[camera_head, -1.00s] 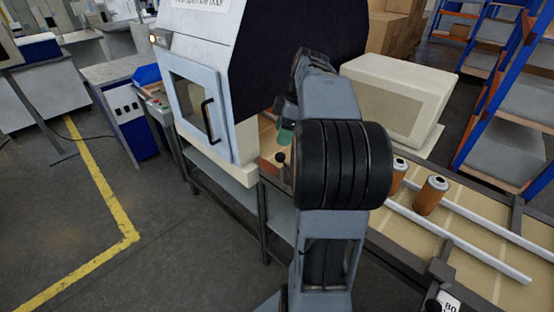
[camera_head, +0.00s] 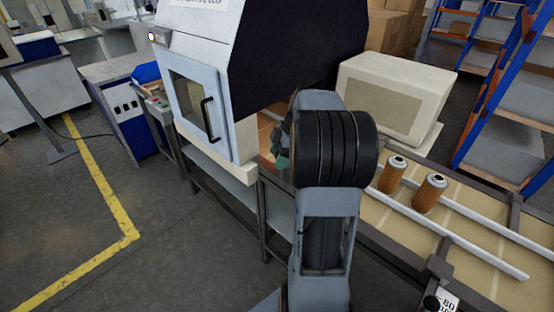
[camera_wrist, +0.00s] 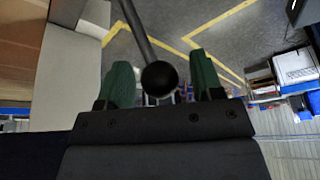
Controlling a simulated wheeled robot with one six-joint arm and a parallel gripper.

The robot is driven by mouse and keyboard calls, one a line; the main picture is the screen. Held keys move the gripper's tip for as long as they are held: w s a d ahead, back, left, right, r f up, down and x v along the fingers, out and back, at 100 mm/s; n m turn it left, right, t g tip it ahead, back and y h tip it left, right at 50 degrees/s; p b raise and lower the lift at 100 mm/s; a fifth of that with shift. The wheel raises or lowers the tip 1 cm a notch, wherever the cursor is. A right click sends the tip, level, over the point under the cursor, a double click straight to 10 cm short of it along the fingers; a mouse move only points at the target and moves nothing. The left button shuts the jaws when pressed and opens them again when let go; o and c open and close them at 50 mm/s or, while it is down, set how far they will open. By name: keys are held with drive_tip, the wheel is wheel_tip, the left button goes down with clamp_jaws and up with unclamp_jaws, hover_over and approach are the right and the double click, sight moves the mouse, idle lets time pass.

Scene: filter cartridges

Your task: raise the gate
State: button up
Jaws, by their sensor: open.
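A lever with a round black knob (camera_wrist: 159,78) on a dark rod shows in the wrist view. My gripper (camera_wrist: 160,64) is open, with one green finger on each side of the knob. Gaps show between the knob and both fingers, so it is not clamped. In the head view my gripper (camera_head: 281,158) is beside the open side of the white machine, and the arm hides most of it. The lever knob is hidden there. I cannot make out the gate itself.
The white machine (camera_head: 245,140) has a closed front door with a black handle. Two orange cartridges (camera_head: 429,193) (camera_head: 392,175) stand on the conveyor (camera_head: 400,222) between pale rails. A cream box-shaped unit (camera_head: 390,95) stands behind. A second dark knob (camera_head: 431,303) is at the near edge.

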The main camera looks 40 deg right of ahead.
drive_tip(key=shift+x, duration=0.8)
drive_tip(key=shift+c, duration=0.3)
clamp_jaws()
